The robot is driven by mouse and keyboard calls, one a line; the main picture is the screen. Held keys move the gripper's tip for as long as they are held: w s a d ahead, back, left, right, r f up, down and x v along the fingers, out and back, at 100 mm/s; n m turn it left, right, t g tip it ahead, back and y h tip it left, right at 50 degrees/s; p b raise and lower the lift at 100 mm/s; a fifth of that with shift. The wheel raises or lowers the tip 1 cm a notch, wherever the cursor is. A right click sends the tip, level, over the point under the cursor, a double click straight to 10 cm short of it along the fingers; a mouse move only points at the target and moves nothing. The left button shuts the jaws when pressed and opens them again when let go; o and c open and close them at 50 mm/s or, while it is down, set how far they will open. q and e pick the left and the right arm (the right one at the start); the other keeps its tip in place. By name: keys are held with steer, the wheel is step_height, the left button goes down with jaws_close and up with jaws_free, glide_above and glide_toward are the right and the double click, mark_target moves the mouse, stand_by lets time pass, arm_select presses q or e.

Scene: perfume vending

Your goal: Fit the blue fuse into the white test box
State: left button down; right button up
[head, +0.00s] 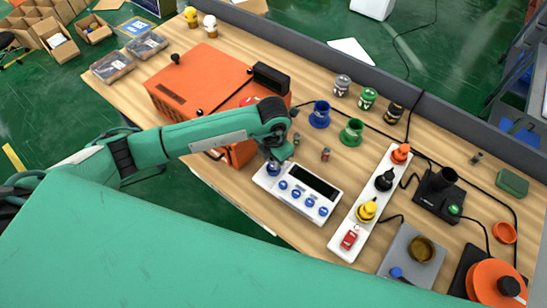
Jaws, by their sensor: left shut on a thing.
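The white test box (288,204) lies on the wooden table, tilted in the picture, with a dark display and a row of round blue knobs. My left gripper (277,157) points down over the box's upper left end. It is shut on the blue fuse, which is mostly hidden by the fingers. I cannot tell whether the fuse touches the box. My right gripper is not in view.
An orange machine (200,78) stands behind my left arm. Two small parts (326,154) lie near the box. Blue (320,115) and green (352,132) cups stand behind it. A white power strip (345,225) with plugs lies to its right.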

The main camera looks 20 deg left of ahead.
arm_select(q)
steer(key=shift+f+b, duration=0.8)
steer(key=shift+f, duration=0.2)
steer(key=c, duration=1.1)
jaws_free()
steer(key=shift+c, duration=0.2)
